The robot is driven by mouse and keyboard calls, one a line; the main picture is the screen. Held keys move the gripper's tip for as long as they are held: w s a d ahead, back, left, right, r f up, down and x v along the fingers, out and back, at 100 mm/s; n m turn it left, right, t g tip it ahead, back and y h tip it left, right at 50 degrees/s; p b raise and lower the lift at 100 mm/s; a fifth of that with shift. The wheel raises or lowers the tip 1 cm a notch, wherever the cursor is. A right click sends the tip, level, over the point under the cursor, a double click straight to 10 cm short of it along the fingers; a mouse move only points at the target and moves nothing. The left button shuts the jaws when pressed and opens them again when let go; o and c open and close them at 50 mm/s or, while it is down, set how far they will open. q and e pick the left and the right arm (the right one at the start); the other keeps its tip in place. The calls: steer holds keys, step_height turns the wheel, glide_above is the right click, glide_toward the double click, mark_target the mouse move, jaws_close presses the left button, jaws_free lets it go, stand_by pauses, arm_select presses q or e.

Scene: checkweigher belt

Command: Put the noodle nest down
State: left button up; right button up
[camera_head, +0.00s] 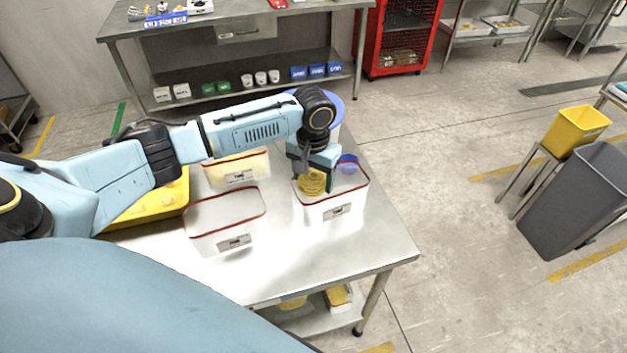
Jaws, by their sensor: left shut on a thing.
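My left gripper (314,172) points down over the right white box with a red rim (337,210). It is shut on the yellow noodle nest (312,184), which shows at the left part of that box's opening. I cannot tell whether the nest touches the bottom of the box. The gripper hides part of the nest and of the box's far rim. My right gripper is not in view.
Another red-rimmed box (228,240) stands to the left, with a cream-filled one (237,178) behind it. A yellow tray (150,208) lies at the far left under my arm. The steel table (375,255) is bare at front right.

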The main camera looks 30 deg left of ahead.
arm_select(q)
steer(key=shift+f, duration=0.75)
steer(key=shift+f, duration=0.4)
steer(key=shift+f, duration=0.15)
steer(key=o, duration=0.8)
steer(key=shift+c, duration=0.2)
